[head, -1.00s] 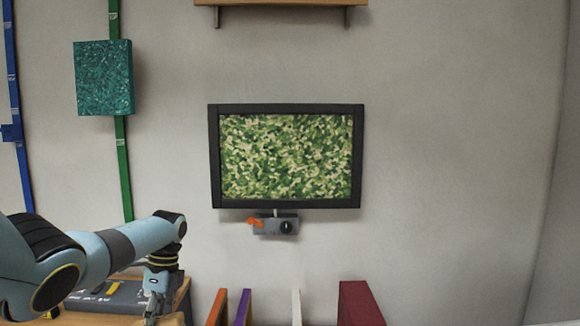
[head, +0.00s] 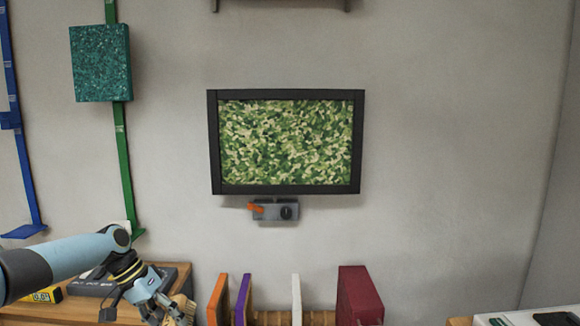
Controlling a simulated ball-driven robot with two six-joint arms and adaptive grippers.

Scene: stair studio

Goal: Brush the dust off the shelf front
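My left gripper (head: 148,308) is low at the left, pointing down over a wooden surface (head: 55,312). A small tan piece (head: 183,306), possibly part of a brush, shows right beside its fingers; I cannot tell whether the gripper holds it. The fingers are too small and partly cut off to tell open from shut. A wooden strip (head: 318,318), possibly the shelf, shows between the upright books at the bottom edge. No dust can be made out. My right gripper is not in view.
An orange book (head: 218,300), a purple book (head: 242,299), a white one (head: 297,299) and a thick maroon one (head: 359,295) stand right of the gripper. A dark grey case (head: 95,286) and yellow box (head: 45,295) lie left. A framed picture (head: 285,189) hangs above.

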